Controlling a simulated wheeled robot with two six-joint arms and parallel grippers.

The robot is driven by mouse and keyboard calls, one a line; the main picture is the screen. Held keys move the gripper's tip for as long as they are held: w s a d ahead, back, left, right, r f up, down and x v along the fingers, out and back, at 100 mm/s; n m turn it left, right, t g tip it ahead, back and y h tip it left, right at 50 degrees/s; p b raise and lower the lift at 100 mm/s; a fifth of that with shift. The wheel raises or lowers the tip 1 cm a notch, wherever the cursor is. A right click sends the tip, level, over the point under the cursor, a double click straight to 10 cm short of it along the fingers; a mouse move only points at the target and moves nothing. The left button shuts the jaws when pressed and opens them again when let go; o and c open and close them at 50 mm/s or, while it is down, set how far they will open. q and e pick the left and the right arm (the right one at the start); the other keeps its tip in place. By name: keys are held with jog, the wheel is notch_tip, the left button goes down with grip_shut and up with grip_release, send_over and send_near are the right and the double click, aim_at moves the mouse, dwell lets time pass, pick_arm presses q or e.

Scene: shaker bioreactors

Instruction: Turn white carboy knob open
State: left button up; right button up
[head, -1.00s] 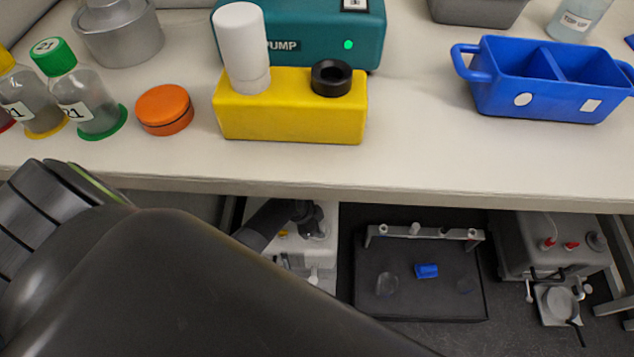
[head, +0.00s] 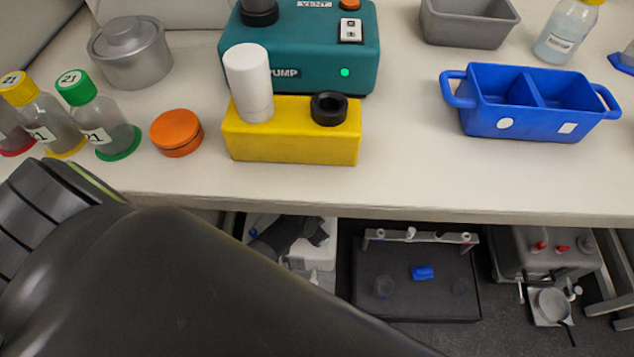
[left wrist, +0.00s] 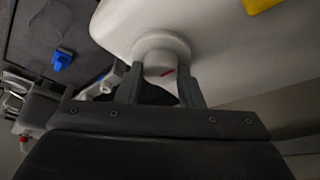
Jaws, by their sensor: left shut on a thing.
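The white carboy (left wrist: 250,50) fills the upper part of the left wrist view. Its round white knob (left wrist: 161,52) has a red mark on its face. My left gripper (left wrist: 160,82) is shut on the knob, with one finger on each side of it. In the head view the white carboy (head: 322,262) stands under the bench, largely hidden by my left gripper (head: 316,230) and the bench edge. The knob itself is hidden there. My right gripper is in neither current view.
The bench (head: 420,180) overhangs the carboy. On it are a yellow block (head: 290,145), a teal pump (head: 310,50), a blue caddy (head: 530,115) and several bottles. Beneath it, a black tray (head: 410,295) with a blue item (head: 422,272) lies right of the carboy.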

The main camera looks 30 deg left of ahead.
dwell(0.4)
pick_arm(q)
jog(key=o, duration=1)
jog(key=shift+s+r, duration=0.1)
jog(key=shift+r, duration=0.1)
jog(key=p+v, duration=0.3)
jog(key=v, duration=0.3)
jog(key=shift+r+p, duration=0.1)
jog(key=shift+p, duration=0.3)
jog(key=p+v, duration=0.4)
jog(key=v, duration=0.6)
jog(key=shift+r, duration=0.4)
pick_arm(e)
jog(key=s+d+f, duration=0.2)
jog(key=s+f, duration=0.1)
jog(key=s, duration=0.5)
jog(key=shift+f+n+h, duration=0.3)
pick_arm(q)
jog(key=shift+s+a, duration=0.1)
jog(key=shift+a, duration=0.05)
